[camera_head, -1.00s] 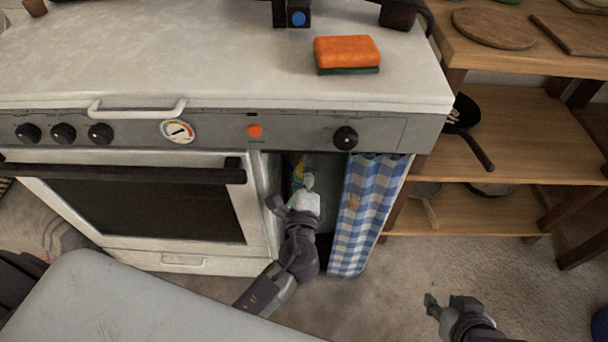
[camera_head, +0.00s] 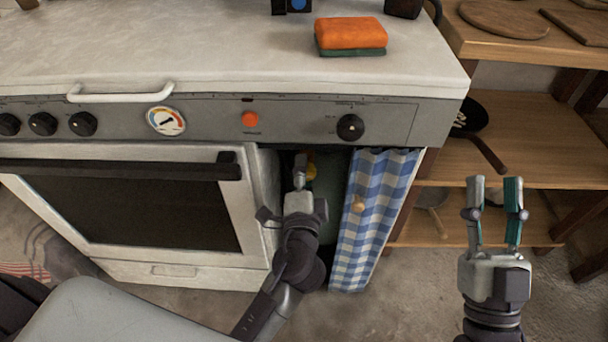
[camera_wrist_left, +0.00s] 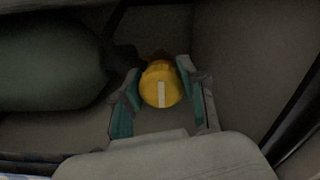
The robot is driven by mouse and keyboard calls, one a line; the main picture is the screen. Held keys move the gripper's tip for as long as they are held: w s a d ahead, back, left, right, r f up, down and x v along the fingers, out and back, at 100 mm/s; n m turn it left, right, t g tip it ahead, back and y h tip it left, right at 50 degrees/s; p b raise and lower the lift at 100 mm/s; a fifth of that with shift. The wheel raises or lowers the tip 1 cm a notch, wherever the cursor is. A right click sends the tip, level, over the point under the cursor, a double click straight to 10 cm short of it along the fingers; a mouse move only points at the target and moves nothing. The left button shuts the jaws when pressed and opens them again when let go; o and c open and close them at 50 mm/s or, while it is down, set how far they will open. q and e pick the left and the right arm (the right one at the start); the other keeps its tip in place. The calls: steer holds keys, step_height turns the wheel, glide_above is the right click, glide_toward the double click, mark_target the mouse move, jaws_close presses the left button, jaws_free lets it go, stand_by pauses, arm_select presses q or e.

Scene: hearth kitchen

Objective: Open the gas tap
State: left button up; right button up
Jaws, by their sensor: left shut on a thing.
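The gas tap is a round yellow knob with a white bar across its face (camera_wrist_left: 161,86). In the left wrist view it sits between the two fingers of my left gripper (camera_wrist_left: 160,92), which is shut on it. The white bar runs up and down in that view. In the head view my left gripper (camera_head: 301,172) reaches into the dark recess beside the oven, and only a bit of yellow shows past its fingers. A dark green gas bottle (camera_wrist_left: 48,65) lies next to the knob in the wrist view. My right gripper (camera_head: 494,215) is open and empty, in front of the shelves.
A blue checked curtain (camera_head: 372,215) hangs just right of the recess. The white oven (camera_head: 255,190) bounds it on the left. The stove top (camera_head: 200,50) holds an orange sponge (camera_head: 350,34). Wooden shelves (camera_head: 540,125) with a pan stand at right.

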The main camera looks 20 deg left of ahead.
arm_select(q)
steer(key=shift+f+n, duration=0.1)
steer(key=shift+n, duration=0.2)
arm_select(e)
steer(key=shift+s+r+t, duration=0.5)
steer(key=shift+s+r, duration=0.05)
steer(key=shift+r, duration=0.1)
arm_select(q)
steer(key=o, duration=1.1)
steer(key=shift+o, duration=0.2)
arm_select(e)
steer(key=shift+y, duration=0.3)
arm_select(q)
steer(key=v, duration=1.2)
